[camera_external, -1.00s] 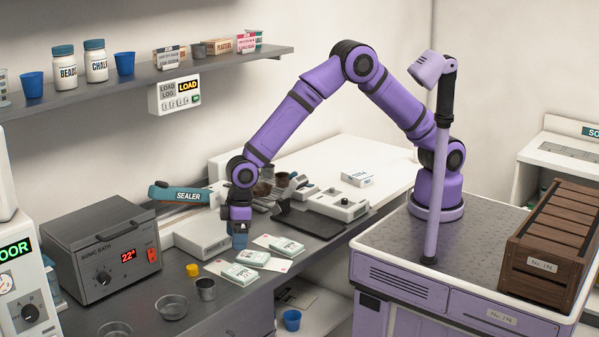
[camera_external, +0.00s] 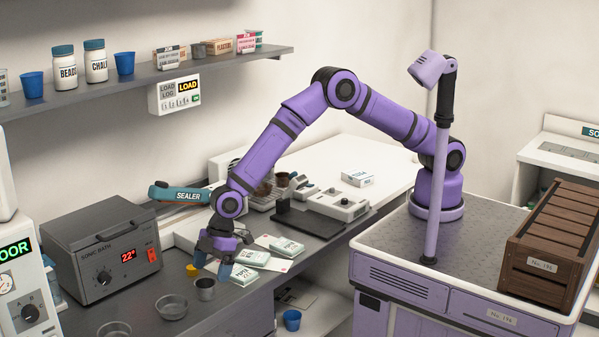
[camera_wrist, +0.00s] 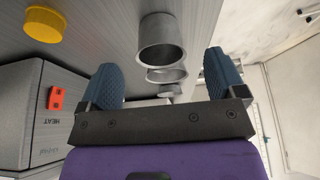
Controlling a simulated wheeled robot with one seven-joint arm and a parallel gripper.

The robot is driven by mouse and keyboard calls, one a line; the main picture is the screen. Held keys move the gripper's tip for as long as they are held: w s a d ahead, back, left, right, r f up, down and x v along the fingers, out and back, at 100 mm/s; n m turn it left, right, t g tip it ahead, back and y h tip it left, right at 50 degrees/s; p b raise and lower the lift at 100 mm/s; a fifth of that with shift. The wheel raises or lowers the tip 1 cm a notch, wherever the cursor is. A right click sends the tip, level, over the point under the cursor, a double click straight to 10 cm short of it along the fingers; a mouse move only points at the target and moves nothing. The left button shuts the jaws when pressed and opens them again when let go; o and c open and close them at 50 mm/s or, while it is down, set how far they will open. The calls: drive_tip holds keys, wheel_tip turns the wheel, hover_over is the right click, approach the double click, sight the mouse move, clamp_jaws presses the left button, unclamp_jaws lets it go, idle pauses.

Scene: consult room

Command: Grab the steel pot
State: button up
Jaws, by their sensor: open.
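The steel pot (camera_external: 205,289) is a small grey open-topped cup standing on the dark bench, right of a yellow cap. In the wrist view the pot (camera_wrist: 163,41) shows ahead, between and beyond the two blue fingers. My gripper (camera_external: 211,265) is low over the bench, just behind and above the pot in the external view. In the wrist view my gripper (camera_wrist: 163,80) is open, with nothing between its fingers. Whether a finger touches the pot cannot be told.
A yellow cap (camera_external: 192,270) sits close left of the pot; shallow metal dishes (camera_external: 171,307) lie nearer the front. Labelled packets (camera_external: 245,274) lie right of my gripper. The sonic bath (camera_external: 104,250) stands at left, the sealer (camera_external: 180,194) behind.

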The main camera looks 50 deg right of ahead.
sight(206, 285)
drive_tip(key=x, duration=0.5)
drive_tip(key=shift+a+r, duration=0.1)
drive_tip(key=shift+a, duration=0.1)
drive_tip(key=c, duration=1)
